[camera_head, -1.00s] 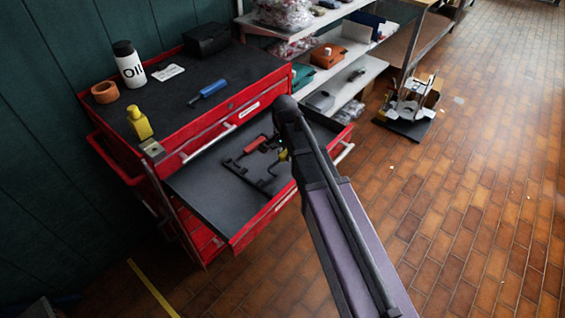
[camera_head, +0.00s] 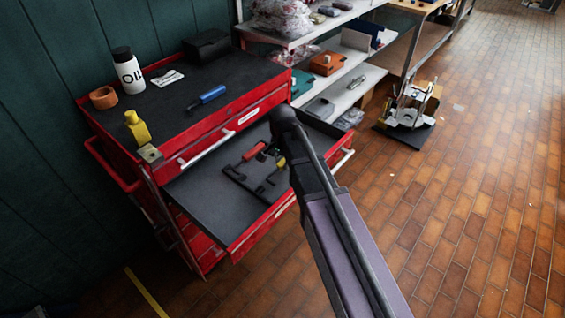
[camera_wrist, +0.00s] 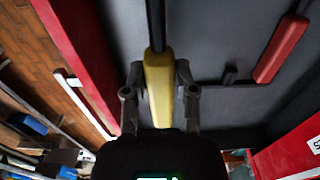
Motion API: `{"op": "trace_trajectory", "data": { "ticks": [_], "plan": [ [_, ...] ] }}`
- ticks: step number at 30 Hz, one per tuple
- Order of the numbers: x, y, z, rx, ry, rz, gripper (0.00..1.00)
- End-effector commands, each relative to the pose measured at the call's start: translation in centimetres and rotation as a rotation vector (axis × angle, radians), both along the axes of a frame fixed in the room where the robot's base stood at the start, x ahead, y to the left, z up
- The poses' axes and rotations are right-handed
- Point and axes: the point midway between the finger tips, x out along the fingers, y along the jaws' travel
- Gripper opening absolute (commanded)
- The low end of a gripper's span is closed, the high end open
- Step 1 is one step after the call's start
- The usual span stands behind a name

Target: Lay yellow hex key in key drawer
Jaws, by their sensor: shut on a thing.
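The yellow hex key (camera_wrist: 158,92) has a yellow handle and a dark shaft pointing to the top of the wrist view. My gripper (camera_wrist: 160,98) is shut on its handle, with one finger on each side. In the head view the yellow handle (camera_head: 281,162) shows just left of my arm, over the open key drawer (camera_head: 205,195). The drawer is red with a dark grey floor. I cannot tell whether the key touches that floor. My arm hides the drawer's right part and most of the gripper in the head view.
A red-handled hex key (camera_wrist: 281,50) lies in the drawer beside the held key; its handle also shows in the head view (camera_head: 254,151). The cabinet top (camera_head: 185,118) holds a bottle, a yellow object and a blue-handled tool. The drawer's left floor is clear.

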Motion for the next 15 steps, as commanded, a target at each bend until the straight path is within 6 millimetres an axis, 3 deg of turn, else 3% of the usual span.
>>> {"op": "trace_trajectory", "data": {
  "ticks": [15],
  "plan": [
    [0.0, 0.1, -2.8, 0.000, 0.000, 0.001, 0.00]
  ]
}}
